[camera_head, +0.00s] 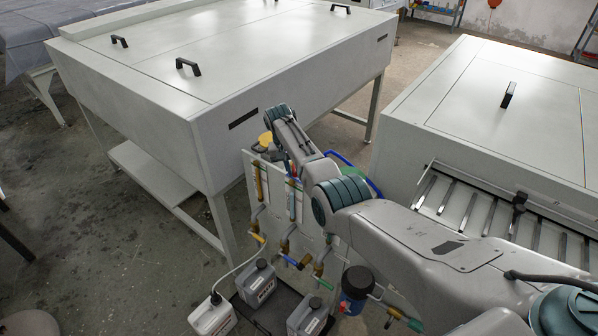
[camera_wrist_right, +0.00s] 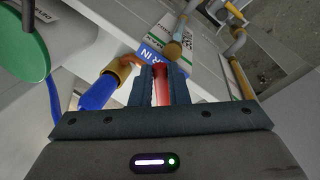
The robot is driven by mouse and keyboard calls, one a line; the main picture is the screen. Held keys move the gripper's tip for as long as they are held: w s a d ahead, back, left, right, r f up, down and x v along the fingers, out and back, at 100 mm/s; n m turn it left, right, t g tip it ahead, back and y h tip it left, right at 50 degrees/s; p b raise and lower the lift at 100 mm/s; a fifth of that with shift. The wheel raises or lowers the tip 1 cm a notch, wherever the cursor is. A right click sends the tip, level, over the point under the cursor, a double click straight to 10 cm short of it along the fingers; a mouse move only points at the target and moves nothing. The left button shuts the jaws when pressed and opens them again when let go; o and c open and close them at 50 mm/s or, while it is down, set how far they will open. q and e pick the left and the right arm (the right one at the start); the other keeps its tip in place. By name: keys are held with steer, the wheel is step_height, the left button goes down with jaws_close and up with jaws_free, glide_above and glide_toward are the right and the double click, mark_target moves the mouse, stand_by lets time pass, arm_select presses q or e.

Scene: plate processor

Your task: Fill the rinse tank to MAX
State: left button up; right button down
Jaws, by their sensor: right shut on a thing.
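My right gripper (camera_wrist_right: 160,86) is shut on a red handle (camera_wrist_right: 161,84), which shows between its two dark fingers in the right wrist view. A blue label (camera_wrist_right: 149,52), partly covered and ending in "R IN", is just behind the fingers. In the head view my right arm reaches to a pale panel (camera_head: 276,178) with pipes and valves; its fingertips are hidden there. I cannot tell which belongs to the rinse tank, nor read a MAX mark. My left gripper is out of view.
A blue valve handle (camera_wrist_right: 98,93) is left of the fingers. Large pale machines stand behind (camera_head: 180,110) and right (camera_head: 490,90). Floor at left is open.

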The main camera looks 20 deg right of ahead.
steer(key=shift+w+a+m+b, duration=0.3)
steer(key=shift+a+m+b, duration=0.2)
steer(key=shift+m, duration=0.3)
steer(key=c, duration=1.7)
jaws_free()
steer(key=shift+r, duration=0.15)
steer(key=r, duration=0.3)
steer(key=a+r+b, duration=0.1)
steer(key=r, duration=0.3)
steer(key=w+r+b, duration=0.1)
steer(key=r, duration=0.2)
steer(key=shift+a+r, duration=0.2)
steer(key=shift+a, duration=0.2)
